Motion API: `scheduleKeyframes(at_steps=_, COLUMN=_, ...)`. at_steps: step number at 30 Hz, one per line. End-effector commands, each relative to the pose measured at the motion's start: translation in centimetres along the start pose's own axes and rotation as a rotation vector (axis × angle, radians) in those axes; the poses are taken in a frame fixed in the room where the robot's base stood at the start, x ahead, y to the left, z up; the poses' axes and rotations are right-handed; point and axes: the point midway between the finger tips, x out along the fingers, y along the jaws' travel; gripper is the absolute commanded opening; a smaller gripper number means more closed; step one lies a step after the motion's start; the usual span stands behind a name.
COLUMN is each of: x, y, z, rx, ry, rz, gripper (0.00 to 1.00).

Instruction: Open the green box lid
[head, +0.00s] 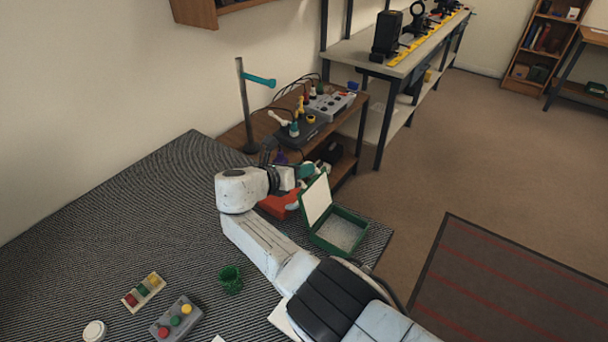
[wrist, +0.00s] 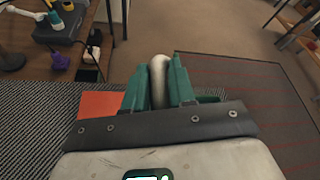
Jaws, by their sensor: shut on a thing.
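The green box (head: 318,240) stands on the striped mat with its lid (head: 316,200) raised, steeply tilted on the box's left side. The pale inner face of the lid and the pale inside of the box show. My gripper (head: 307,171) is at the lid's upper edge. In the wrist view my gripper (wrist: 160,72) has its green fingers shut on a pale rounded piece (wrist: 160,66). Whether this piece is the lid's handle I cannot tell. The fingers hide most of it, and the box is mostly hidden in that view.
An orange-red thing (head: 278,204) lies just left of the lid, under my gripper. A brown side table (head: 345,146) with cables and devices stands behind. A green cup (head: 230,280) and button boxes (head: 175,318) are nearer on the mat. Open floor lies to the right.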

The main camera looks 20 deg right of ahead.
Motion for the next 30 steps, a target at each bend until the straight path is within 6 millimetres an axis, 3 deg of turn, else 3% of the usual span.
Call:
scheduleKeyframes(at_steps=18, x=0.50, y=0.27, z=-0.85, rx=-0.002, ry=0.013, rz=-0.001, gripper=0.00)
scheduleKeyframes(at_steps=19, x=0.50, y=0.27, z=-0.86, rx=-0.002, ry=0.014, rz=-0.001, gripper=0.27)
scheduleKeyframes(at_steps=24, x=0.51, y=0.22, z=-0.78, rx=-0.002, ry=0.012, rz=-0.003, gripper=0.43)
scheduleKeyframes(at_steps=30, x=0.49, y=0.17, z=-0.61, rx=-0.002, ry=0.010, rz=-0.005, gripper=0.44)
